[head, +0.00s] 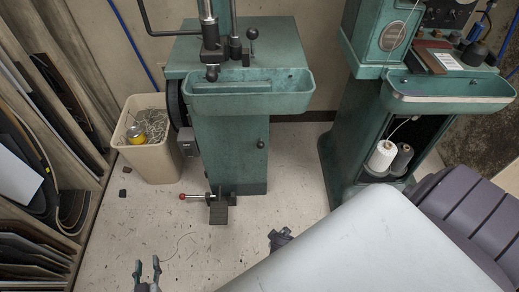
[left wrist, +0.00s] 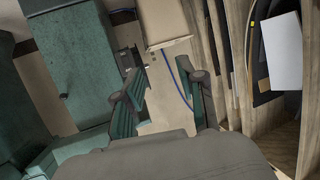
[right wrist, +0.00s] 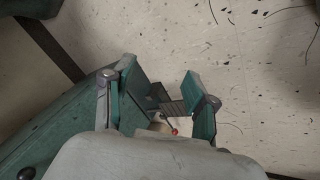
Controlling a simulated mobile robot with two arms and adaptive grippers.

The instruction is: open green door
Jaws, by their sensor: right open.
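The green door (head: 232,155) is the front panel of the left machine's pedestal in the head view. It looks closed, with a dark round knob (head: 261,143) near its right edge. The panel (right wrist: 60,135) and a dark knob (right wrist: 26,173) also show at the lower left of the right wrist view. My left gripper (head: 147,263) is open and empty, low in front of the bin and left of the pedestal; it also shows in the left wrist view (left wrist: 165,85). My right gripper (right wrist: 155,90) is open and empty beside the panel, touching nothing that I can see.
A pedal (head: 218,213) and a red-tipped lever (head: 183,197) stick out at the pedestal's foot. A beige bin (head: 152,160) stands left of it, near a wooden rack (head: 95,165). A second green machine (head: 345,150) stands at right. The floor in front is mostly clear.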

